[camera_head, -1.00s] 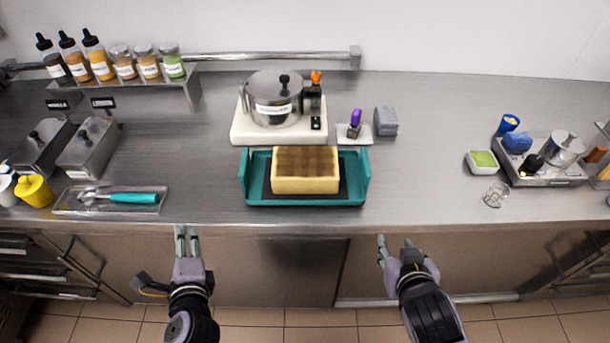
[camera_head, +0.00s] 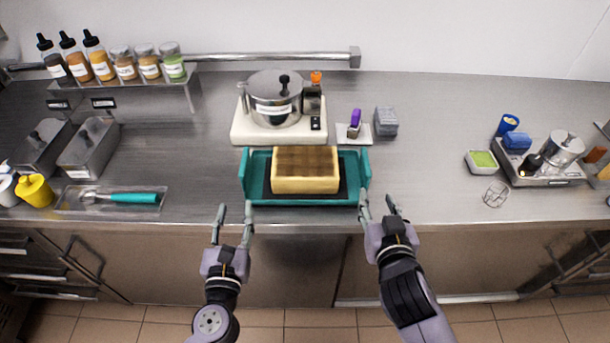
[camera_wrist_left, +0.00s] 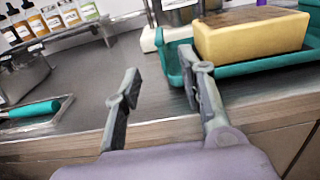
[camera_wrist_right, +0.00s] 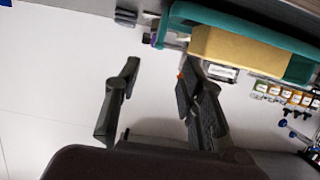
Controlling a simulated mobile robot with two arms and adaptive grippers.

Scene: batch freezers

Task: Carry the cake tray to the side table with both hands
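The teal cake tray (camera_head: 300,202) lies on the steel counter in the middle of the head view, with raised walls at its left and right ends. A yellow cake with a brown top (camera_head: 305,184) sits in it on a dark base. The tray also shows in the left wrist view (camera_wrist_left: 245,68) and the right wrist view (camera_wrist_right: 240,27). My left gripper (camera_head: 234,211) is open and empty at the counter's front edge, just left of the tray's front left corner. My right gripper (camera_head: 378,200) is open and empty, close to the tray's front right corner. I cannot tell whether it touches.
Behind the tray stands a white cooker with a steel pot (camera_head: 273,98). A scoop tray (camera_head: 70,203) lies to the left. A grey block (camera_head: 386,121), a green-filled dish (camera_head: 482,162) and a whisk (camera_head: 496,194) are to the right. Counter beside the tray is clear.

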